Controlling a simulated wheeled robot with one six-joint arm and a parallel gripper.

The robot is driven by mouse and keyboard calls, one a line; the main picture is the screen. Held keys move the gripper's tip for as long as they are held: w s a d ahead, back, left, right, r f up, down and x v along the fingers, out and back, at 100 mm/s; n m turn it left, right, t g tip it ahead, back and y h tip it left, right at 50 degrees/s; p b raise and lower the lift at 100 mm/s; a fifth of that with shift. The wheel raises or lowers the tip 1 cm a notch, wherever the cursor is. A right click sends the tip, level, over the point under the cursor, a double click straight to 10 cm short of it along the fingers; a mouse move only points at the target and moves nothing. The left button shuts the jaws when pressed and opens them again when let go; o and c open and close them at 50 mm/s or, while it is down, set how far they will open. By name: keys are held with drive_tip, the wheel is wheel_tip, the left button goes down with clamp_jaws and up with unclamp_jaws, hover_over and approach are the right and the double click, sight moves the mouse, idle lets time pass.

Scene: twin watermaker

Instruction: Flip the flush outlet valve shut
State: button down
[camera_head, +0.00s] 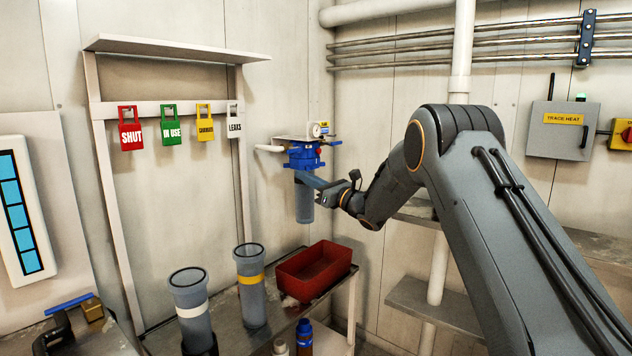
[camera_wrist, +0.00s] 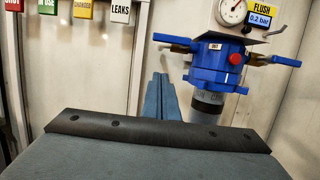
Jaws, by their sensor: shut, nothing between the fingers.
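The flush filter has a blue head (camera_head: 303,155) on the far wall with a grey bowl (camera_head: 305,200) below. In the wrist view its head (camera_wrist: 215,65) carries a red button and a blue lever on each side. The left lever (camera_wrist: 176,40) and the right lever (camera_wrist: 272,61) both lie roughly level, pointing outward on brass valve bodies. I cannot tell which is the outlet. My gripper (camera_head: 300,176) is shut and empty in front of the filter. Its fingertips (camera_wrist: 159,76) show left of the head and below the left lever, apparently apart from it.
A gauge (camera_wrist: 232,12) and a flush display reading 0.2 bar (camera_wrist: 262,15) sit above the filter. Hanging tags (camera_head: 168,128) are on a rack to the left. A red bin (camera_head: 312,270) and two grey canisters (camera_head: 250,290) stand on the bench below.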

sight(293, 150)
drive_tip(key=r, duration=0.1)
drive_tip(key=w+a+r+p, duration=0.1)
drive_tip(key=r, duration=0.2)
drive_tip(key=shift+w+a+r, duration=0.25)
drive_tip(key=shift+a+r, duration=0.05)
drive_tip(key=shift+a, duration=0.1)
